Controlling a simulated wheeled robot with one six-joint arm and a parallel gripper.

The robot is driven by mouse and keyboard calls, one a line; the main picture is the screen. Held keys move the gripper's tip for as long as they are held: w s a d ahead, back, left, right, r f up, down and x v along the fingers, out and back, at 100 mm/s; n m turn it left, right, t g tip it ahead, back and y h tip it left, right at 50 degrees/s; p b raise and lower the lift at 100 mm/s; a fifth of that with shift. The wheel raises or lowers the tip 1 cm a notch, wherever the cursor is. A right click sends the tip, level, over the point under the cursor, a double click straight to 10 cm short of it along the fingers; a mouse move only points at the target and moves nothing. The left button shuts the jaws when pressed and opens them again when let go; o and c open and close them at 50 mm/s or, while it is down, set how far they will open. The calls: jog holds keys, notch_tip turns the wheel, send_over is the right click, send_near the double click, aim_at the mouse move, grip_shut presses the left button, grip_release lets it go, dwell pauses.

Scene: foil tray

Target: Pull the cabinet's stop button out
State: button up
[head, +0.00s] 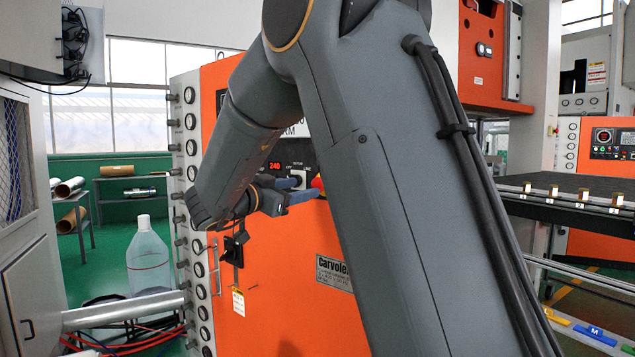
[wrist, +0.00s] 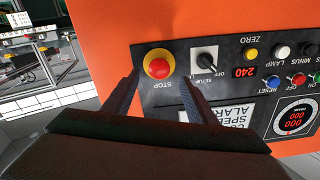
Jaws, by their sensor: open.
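The stop button (wrist: 158,66) is a red knob in a yellow ring on the dark control panel (wrist: 222,60) of the orange cabinet (wrist: 110,25). In the wrist view the panel's lettering is upside down. My gripper (wrist: 160,82) is open and empty, with one finger to each side of the button's lower part in the picture. I cannot tell how far the fingertips are from the panel.
Several small buttons and a round red display (wrist: 295,118) are further right.

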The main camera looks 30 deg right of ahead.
aim_at(316, 185)
jog(key=p+x, duration=0.2)
jog(key=x, duration=0.5)
jog(key=shift+w+d, duration=0.1)
jog(key=shift+d, duration=0.2)
